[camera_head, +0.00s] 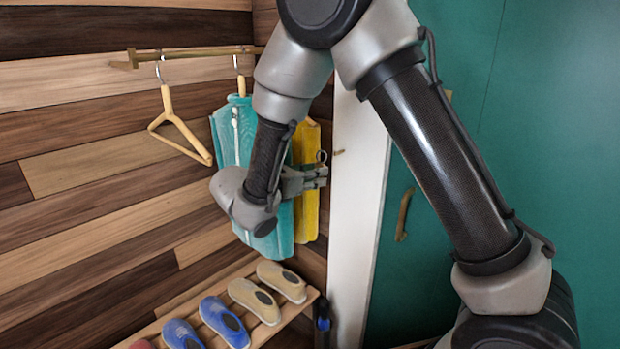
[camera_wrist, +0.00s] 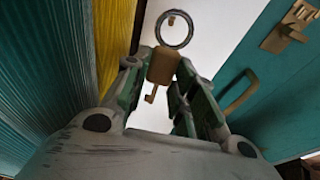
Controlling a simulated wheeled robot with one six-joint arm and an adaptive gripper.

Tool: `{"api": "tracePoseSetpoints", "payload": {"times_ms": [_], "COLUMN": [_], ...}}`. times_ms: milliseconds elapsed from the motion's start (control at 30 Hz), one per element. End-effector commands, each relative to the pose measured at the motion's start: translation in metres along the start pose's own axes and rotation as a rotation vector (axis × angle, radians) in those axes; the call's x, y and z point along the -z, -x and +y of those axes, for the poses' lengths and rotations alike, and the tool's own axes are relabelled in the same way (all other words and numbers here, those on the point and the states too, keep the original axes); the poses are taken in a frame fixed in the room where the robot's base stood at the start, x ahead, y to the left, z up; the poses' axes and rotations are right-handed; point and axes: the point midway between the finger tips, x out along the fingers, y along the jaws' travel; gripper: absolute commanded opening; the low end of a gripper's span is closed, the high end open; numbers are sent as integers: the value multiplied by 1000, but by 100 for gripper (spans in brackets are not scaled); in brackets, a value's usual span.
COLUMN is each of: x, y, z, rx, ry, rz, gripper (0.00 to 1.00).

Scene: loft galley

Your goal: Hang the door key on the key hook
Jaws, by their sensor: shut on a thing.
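The door key (camera_wrist: 162,68) is brass with a round metal ring (camera_wrist: 175,28) at its top in the wrist view. My gripper (camera_wrist: 160,75) is shut on the key's body, with the ring standing up above the fingertips and the bit hanging below. In the head view my gripper (camera_head: 320,177) is in front of the yellow garment, and the ring (camera_head: 321,156) shows just above it. A small brown peg (camera_head: 338,152) on the white panel, likely the key hook, is just right of the ring. I cannot tell whether they touch.
A teal garment (camera_head: 233,130) and a yellow garment (camera_head: 308,200) hang close to my gripper. An empty hanger (camera_head: 172,117) hangs from the rail (camera_head: 190,53). A white panel (camera_head: 358,210) borders a teal door with a handle (camera_head: 403,215). Shoes (camera_head: 225,322) rest on a rack below.

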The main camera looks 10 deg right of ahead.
Motion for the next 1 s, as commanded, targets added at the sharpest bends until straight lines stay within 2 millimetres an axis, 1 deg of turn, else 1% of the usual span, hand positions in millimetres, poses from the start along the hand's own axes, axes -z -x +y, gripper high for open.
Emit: {"api": "tracePoseSetpoints", "payload": {"times_ms": [1000], "x": [-8], "y": [-68], "z": [-1], "rx": [3], "ry": [0], "rz": [1], "gripper": [3]}}
